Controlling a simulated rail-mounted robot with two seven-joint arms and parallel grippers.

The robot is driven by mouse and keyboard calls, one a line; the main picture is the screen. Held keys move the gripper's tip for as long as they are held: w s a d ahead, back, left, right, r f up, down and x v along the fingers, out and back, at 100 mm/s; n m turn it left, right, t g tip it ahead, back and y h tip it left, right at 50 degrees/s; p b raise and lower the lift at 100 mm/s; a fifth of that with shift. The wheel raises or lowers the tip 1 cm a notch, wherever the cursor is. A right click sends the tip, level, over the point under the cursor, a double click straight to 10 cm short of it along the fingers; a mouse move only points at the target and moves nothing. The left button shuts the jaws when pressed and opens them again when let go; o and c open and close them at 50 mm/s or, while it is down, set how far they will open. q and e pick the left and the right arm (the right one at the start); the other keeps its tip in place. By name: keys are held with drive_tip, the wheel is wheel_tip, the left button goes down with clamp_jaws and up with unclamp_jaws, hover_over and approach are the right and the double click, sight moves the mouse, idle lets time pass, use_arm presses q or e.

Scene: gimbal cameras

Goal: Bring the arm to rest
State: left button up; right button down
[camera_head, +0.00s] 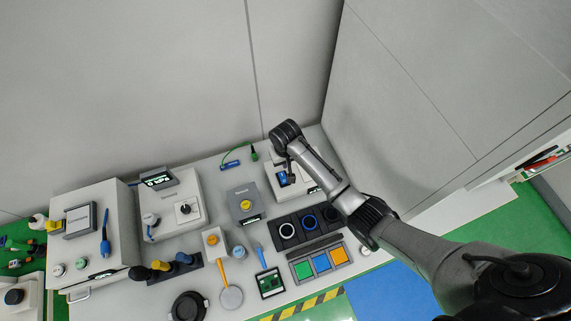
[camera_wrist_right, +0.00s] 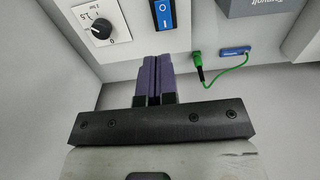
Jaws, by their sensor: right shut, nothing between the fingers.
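My right arm reaches in from the lower right in the head view, and its gripper (camera_head: 288,162) is at the back right of the bench, by a pale box with a blue rocker switch (camera_head: 283,179). In the right wrist view the purple fingers (camera_wrist_right: 154,62) are pressed together with nothing between them. Their tips are just below the blue switch (camera_wrist_right: 164,14) in the picture; I cannot tell whether they touch the box. A black dial (camera_wrist_right: 101,29) is to the left of the switch. My left gripper is not in view.
A green plug (camera_wrist_right: 197,60) with a cable to a blue tag (camera_wrist_right: 234,51) lies beside the box. Ring holders (camera_head: 309,222), a colored-square tray (camera_head: 321,262), a grey box with a yellow button (camera_head: 241,206) and a magnifier-like disc (camera_head: 231,298) crowd the bench. Walls stand behind and right.

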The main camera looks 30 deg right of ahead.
drive_tip(key=shift+r, duration=0.15)
idle(0.6)
drive_tip(key=w+a+r+n+t, duration=0.1)
drive_tip(key=w+r+n+t, duration=0.15)
drive_tip(key=r, duration=0.55)
drive_tip(key=w+a+r+n+t, duration=0.1)
drive_tip(key=w+r+n+t, duration=0.15)
drive_tip(key=r, duration=0.45)
drive_tip(key=s+r+t+p, duration=0.1)
drive_tip(key=s+r+t, duration=0.2)
drive_tip(key=s+r, duration=0.25)
drive_tip(key=s+a+r+p, duration=0.2)
drive_tip(key=s+p, duration=0.1)
drive_tip(key=s, duration=1)
drive_tip(key=s+f+g+p, duration=0.1)
drive_tip(key=s+f, duration=0.3)
drive_tip(key=s, duration=0.5)
drive_tip(key=s+f+g+p, duration=0.2)
drive_tip(key=s+f+g, duration=0.1)
drive_tip(key=s, duration=0.6)
drive_tip(key=shift+s+f+g, duration=0.3)
drive_tip(key=shift+s+f, duration=0.1)
drive_tip(key=shift+f, duration=0.25)
